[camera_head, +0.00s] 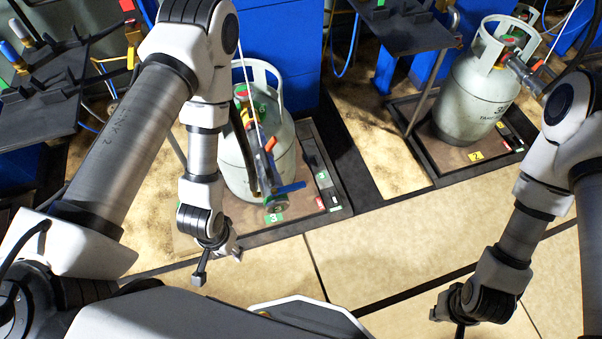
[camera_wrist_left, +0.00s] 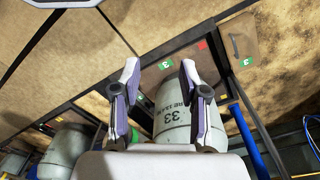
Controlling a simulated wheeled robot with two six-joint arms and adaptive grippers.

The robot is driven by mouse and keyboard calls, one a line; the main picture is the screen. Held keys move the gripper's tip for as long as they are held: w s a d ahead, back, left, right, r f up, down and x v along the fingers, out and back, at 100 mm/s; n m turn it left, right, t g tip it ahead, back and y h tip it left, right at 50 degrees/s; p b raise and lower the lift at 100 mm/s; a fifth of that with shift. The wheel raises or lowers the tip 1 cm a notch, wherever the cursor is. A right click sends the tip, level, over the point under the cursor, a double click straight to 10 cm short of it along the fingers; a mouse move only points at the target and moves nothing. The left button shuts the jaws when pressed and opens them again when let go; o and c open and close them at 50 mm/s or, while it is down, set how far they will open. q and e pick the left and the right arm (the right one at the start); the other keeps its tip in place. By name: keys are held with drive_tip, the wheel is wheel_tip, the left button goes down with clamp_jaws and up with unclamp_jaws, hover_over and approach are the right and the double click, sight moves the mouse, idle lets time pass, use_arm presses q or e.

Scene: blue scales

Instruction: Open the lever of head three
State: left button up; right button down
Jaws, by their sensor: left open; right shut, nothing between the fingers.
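A grey gas cylinder (camera_head: 239,175) stands on scale three, partly behind my left arm. Filling head three (camera_head: 266,170) is on its top, with an orange lever (camera_head: 271,144) and a blue handle (camera_head: 291,188). My right gripper (camera_head: 447,312) is shut and empty, low at the right.
Scale two (camera_head: 440,170) at the right carries another grey cylinder (camera_head: 470,100) with its own filling head (camera_head: 525,75). Dark shelves (camera_head: 408,27) and blue uprights (camera_head: 282,50) stand behind. The tiled floor (camera_head: 370,265) in front of the scales is mostly clear.

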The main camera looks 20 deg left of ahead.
use_arm(q)
drive_tip(key=w+d+r+m+p, duration=0.1)
drive_tip(key=w+r+p, duration=0.25)
drive_tip(key=r, duration=0.25)
drive_tip(key=m+t+h+p, duration=0.2)
drive_tip(key=m+h+p, duration=0.1)
drive_tip(key=m, duration=0.7)
approach(295, 185)
drive_tip(key=shift+s+f, duration=0.1)
drive_tip(key=shift+f, duration=0.1)
drive_tip(key=b+x, duration=0.1)
drive_tip(key=x, duration=0.6)
drive_tip(key=shift+d+f, duration=0.15)
drive_tip(key=shift+f, duration=0.05)
use_arm(e)
wheel_tip(295, 185, up, 8)
drive_tip(key=shift+f, duration=0.25)
use_arm(q)
clamp_jaws()
